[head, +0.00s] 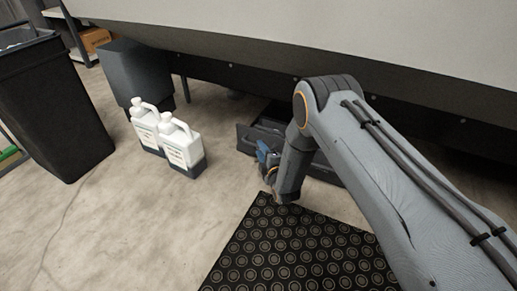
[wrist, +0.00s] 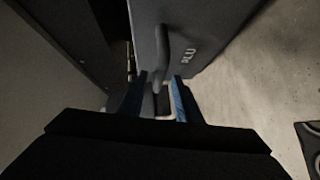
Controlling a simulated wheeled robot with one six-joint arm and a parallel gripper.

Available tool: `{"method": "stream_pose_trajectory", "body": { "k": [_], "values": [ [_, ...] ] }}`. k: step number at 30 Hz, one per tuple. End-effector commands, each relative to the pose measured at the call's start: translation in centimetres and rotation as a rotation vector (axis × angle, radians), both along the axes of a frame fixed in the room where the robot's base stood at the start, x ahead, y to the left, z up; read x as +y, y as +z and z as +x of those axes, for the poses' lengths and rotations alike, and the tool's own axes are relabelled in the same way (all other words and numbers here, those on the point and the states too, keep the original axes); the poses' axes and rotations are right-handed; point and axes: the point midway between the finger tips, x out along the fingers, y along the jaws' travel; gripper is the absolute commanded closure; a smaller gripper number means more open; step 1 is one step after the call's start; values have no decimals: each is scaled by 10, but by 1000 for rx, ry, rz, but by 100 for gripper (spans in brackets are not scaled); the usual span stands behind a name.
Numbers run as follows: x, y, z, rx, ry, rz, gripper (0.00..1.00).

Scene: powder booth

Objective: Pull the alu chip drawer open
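The alu chip drawer (head: 245,141) is a dark grey bin low under the machine, with part of its open top showing in the head view. My arm hides much of its middle. In the wrist view its front (wrist: 205,35) carries the letters "ALU" and a grey bar handle (wrist: 162,45). My gripper (wrist: 160,78) has its two blue-sided fingers apart, one on each side of the handle's near end. Gaps show between the fingers and the bar. In the head view my gripper (head: 267,155) is low at the drawer's front and partly hidden by my wrist.
A black dotted mat (head: 290,250) lies on the floor in front of the drawer. Two white jugs (head: 183,148) stand to the left, near a grey box (head: 136,72) and a black bin (head: 50,105). Floor between jugs and mat is clear.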

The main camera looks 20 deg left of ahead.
Motion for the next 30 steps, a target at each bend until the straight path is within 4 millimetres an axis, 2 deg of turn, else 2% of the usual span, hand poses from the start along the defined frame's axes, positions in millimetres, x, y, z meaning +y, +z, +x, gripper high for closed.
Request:
{"method": "stream_pose_trajectory", "body": {
  "k": [7, 19, 24, 30],
  "values": [
    [20, -5, 22, -1, 0, 1, 69],
    [24, -4, 27, 1, 0, 0, 69],
    [24, -5, 27, 1, -1, 0, 98],
    [24, -5, 27, 1, -1, 0, 100]
  ]
}}
